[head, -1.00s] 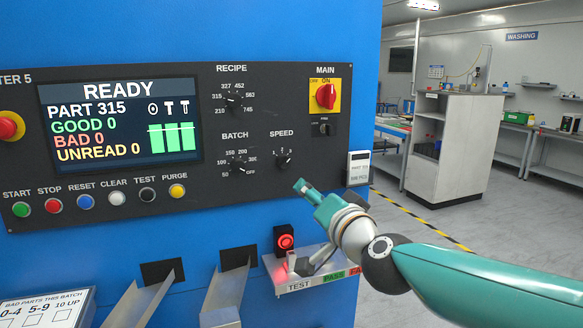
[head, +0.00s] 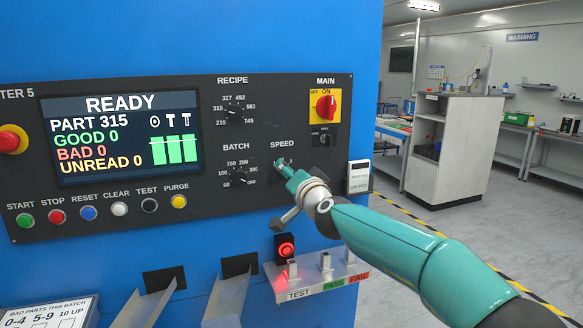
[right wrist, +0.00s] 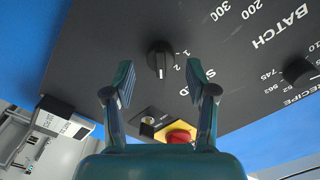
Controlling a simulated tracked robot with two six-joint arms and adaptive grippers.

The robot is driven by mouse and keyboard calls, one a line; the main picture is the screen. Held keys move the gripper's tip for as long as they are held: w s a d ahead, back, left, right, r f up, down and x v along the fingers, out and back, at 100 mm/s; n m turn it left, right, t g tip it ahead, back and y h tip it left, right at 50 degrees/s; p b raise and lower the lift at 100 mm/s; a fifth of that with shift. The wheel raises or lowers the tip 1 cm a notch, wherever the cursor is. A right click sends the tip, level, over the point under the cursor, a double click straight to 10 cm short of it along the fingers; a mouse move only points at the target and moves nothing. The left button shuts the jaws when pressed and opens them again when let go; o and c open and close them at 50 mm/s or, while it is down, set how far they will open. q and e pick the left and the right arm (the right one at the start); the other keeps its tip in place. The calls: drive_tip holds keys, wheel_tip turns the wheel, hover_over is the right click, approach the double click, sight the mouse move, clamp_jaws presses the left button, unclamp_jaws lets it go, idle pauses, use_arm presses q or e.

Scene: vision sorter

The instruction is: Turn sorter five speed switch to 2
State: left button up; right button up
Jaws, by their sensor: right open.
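The black speed switch (head: 283,163) is on the dark panel under the SPEED label, partly covered by my right gripper in the head view. In the right wrist view the speed switch (right wrist: 160,58) shows whole, with its numbers beside it. My right gripper (head: 284,168) is at the switch in the head view. In the right wrist view the right gripper (right wrist: 158,85) is open, its fingers on either side of the line to the switch, with the switch a little beyond the tips. I cannot read the pointer setting surely. My left gripper is out of view.
The red main switch (head: 326,106) on its yellow plate is above right of the speed switch. The batch knob (head: 238,176) is to its left and the recipe knob (head: 234,112) above left. A lit red button (head: 286,246) and a test shelf (head: 320,284) are below.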

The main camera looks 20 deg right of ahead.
drive_tip(key=shift+w, duration=0.7)
drive_tip(key=shift+c, duration=0.4)
clamp_jaws()
